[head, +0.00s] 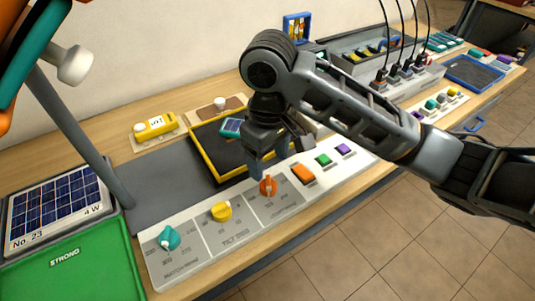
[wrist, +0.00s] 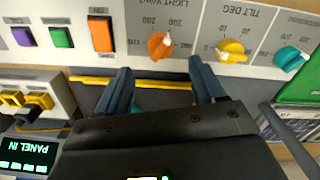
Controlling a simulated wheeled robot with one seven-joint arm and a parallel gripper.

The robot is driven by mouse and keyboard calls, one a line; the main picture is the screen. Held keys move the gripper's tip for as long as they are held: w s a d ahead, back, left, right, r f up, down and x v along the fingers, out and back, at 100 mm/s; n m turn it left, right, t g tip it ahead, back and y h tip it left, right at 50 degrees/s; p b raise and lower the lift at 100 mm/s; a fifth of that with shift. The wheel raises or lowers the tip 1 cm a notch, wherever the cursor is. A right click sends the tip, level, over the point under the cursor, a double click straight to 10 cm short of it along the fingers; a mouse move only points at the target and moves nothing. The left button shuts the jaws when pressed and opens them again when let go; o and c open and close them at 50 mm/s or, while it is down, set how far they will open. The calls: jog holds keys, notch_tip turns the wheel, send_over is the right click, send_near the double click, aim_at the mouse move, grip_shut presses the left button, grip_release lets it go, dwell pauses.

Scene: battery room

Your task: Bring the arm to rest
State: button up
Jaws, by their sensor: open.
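My gripper (head: 268,165) hangs above the front of the yellow-edged dark tray (head: 196,152), close behind the white control panel (head: 190,241). In the wrist view its two blue-grey fingers (wrist: 158,84) are spread apart with nothing between them. The orange knob (head: 268,186) stands just in front of the fingers and also shows in the wrist view (wrist: 160,44). My arm is bent, reaching in from the right over the bench. The gripper hides part of the tray and whatever lies directly beneath it.
The panel also carries a yellow knob (head: 221,211), a teal knob (head: 168,238) and orange, green and purple buttons. A solar panel (head: 57,212) and green tray (head: 82,272) lie at left. A grey lamp post (head: 85,142) rises beside them. Floor at lower right is clear.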

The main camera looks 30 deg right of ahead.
jog(key=shift+a, duration=0.1)
jog(key=a+r+m+t+y, duration=0.3)
jog(key=a+t+y, duration=0.6)
jog(key=a, duration=1.4)
jog(key=s+d+f+m+t+h+b, duration=0.1)
jog(key=s+d+f+m+t+h, duration=0.2)
jog(key=s+d, duration=0.5)
jog(key=s+d+f+m+t+h, duration=0.2)
jog(key=s+d+f+h, duration=0.25)
jog(key=s, duration=0.65)
jog(key=s+d+r+n, duration=0.2)
jog(key=s+d+r, duration=0.1)
jog(key=s+d, duration=0.2)
jog(key=s+d+r+n+h, duration=0.1)
jog(key=s+d+r+n, duration=0.1)
jog(key=s+d, duration=0.3)
jog(key=s+n, duration=0.1)
jog(key=s, duration=0.3)
jog(key=shift+s+d+r+t, duration=0.15)
jog(key=shift+d+r+t, duration=0.15)
jog(key=shift+r+t, duration=0.1)
